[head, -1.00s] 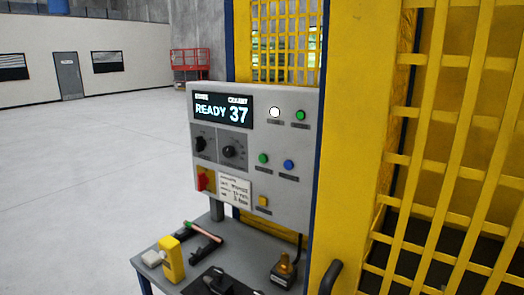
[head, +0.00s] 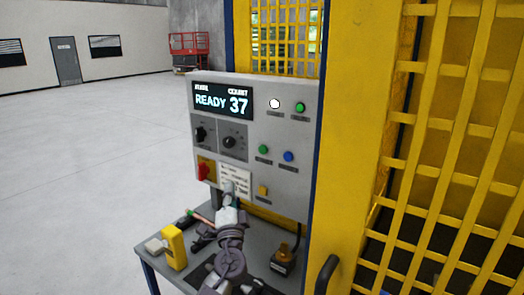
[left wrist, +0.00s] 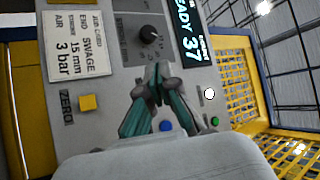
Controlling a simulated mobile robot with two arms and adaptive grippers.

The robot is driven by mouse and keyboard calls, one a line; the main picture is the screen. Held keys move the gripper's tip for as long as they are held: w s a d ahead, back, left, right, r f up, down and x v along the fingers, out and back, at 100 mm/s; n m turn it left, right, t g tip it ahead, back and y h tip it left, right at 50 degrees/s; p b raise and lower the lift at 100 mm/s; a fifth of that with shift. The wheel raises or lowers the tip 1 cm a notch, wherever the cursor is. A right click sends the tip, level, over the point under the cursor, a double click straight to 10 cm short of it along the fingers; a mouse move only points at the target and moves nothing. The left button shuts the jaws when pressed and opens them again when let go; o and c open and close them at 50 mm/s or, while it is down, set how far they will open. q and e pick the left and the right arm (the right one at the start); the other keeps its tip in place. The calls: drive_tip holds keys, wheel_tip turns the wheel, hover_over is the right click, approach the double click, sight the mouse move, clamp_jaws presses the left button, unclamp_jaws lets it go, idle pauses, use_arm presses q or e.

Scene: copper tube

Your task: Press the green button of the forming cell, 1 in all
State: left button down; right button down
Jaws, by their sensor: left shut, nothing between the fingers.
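The forming cell's grey control panel (head: 216,174) reads "READY 37". A green button (head: 263,149) sits left of a blue button (head: 288,156); another round green button or lamp (head: 300,107) is at upper right, beside a lit white lamp (head: 275,104). My left gripper (head: 229,187) is in front of the panel's lower part, below and left of the lower green button. In the left wrist view its fingers (left wrist: 158,83) are closed together and empty, pointing at the panel. They hide the lower green button there; the blue button (left wrist: 166,126) shows beside them. My right gripper is out of view.
A grey table (head: 163,262) below the panel bears a yellow block-like object (head: 174,247) and an amber-topped device (head: 283,260). A red switch (head: 203,169) and yellow button (head: 263,191) are nearby. Yellow mesh fencing (head: 440,140) stands right; open floor lies left.

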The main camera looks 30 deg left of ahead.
sight(263, 150)
use_arm(q)
drive_tip(key=w+r+m+t+h, duration=0.1)
drive_tip(key=w+r+m+t, duration=0.2)
drive_tip(key=r+m, duration=0.1)
drive_tip(key=shift+w+r+h, duration=0.2)
drive_tip(key=shift+r+h, duration=0.1)
drive_tip(key=shift+r, duration=0.5)
drive_tip(key=w+b, duration=0.5)
drive_tip(key=w, duration=0.3)
drive_tip(key=shift+w+d, duration=0.35)
drive_tip(key=shift+w, duration=0.05)
drive_tip(key=shift+f, duration=0.1)
idle(0.5)
